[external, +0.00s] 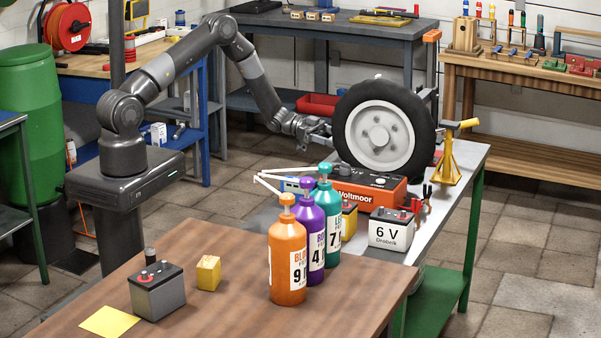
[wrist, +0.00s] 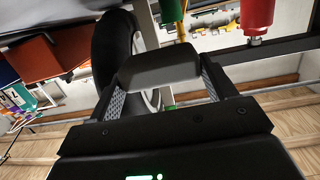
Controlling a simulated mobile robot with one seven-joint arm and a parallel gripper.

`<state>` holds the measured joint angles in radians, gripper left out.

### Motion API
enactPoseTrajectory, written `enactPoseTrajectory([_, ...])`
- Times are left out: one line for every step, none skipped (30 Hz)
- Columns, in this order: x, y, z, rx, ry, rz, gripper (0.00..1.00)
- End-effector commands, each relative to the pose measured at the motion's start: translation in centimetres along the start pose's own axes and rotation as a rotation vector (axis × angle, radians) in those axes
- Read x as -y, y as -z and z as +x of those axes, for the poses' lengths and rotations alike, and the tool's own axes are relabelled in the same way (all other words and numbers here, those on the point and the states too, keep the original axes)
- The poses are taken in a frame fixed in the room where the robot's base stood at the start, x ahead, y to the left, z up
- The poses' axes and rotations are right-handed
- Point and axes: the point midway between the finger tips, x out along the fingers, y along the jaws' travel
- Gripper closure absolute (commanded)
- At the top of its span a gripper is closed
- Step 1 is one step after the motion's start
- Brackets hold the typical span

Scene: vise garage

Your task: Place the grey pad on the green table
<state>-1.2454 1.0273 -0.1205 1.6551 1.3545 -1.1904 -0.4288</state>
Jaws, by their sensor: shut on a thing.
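In the wrist view a dark grey block, which looks like the grey pad (wrist: 158,66), sits between the two fingers of my gripper (wrist: 160,84), which is shut on it. In the external view my gripper (external: 316,130) is at the left side of the black tyre, above the far part of the green table. The pad cannot be made out clearly there. The green table (external: 462,160) has a grey top with green legs and a green lower shelf. It carries the tyre, batteries and an orange charger.
The wheel (external: 380,127) stands close to my gripper. The orange charger (external: 358,188), the white 6 V battery (external: 391,230) and a yellow stand (external: 450,160) crowd the green table. Several pump bottles (external: 287,250) stand on the brown table (external: 230,312) in front.

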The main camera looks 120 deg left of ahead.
Motion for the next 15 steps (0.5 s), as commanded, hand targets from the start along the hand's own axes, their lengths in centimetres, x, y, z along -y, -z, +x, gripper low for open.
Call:
enactPoseTrajectory([-1.3, 0.1, 0.0, 0.001, 0.000, -0.003, 0.49])
enactPoseTrajectory([-1.9, 0.1, 0.0, 0.001, -0.001, -0.003, 0.49])
enactPoseTrajectory([-2.9, 0.0, 0.1, 0.001, -0.001, -0.003, 0.49])
enactPoseTrajectory([-3.5, 0.1, 0.1, 0.001, -0.001, -0.004, 0.49])
enactPoseTrajectory([-4.1, 0.1, 0.1, 0.000, -0.001, -0.002, 0.49])
enactPoseTrajectory([-5.0, 0.1, 0.1, 0.001, -0.001, -0.003, 0.49])
enactPoseTrajectory([-5.6, 0.0, 0.1, 0.001, -0.001, -0.003, 0.49])
enactPoseTrajectory([-6.2, 0.0, 0.2, 0.001, 0.000, -0.004, 0.49])
enactPoseTrajectory([-7.0, 0.1, 0.2, 0.001, -0.001, -0.002, 0.49])
enactPoseTrajectory([-7.6, 0.1, 0.2, 0.001, -0.001, -0.003, 0.49])
enactPoseTrajectory([-7.5, -0.5, 0.2, 0.001, 0.001, -0.003, 0.49])
enactPoseTrajectory([-7.4, -1.2, 0.4, 0.001, 0.001, -0.003, 0.49])
enactPoseTrajectory([-7.3, -1.6, 0.4, 0.001, 0.001, -0.002, 0.49])
enactPoseTrajectory([-7.3, -1.9, 0.5, 0.001, 0.001, -0.002, 0.49])
enactPoseTrajectory([-7.3, -2.3, 0.6, 0.001, 0.001, -0.002, 0.49])
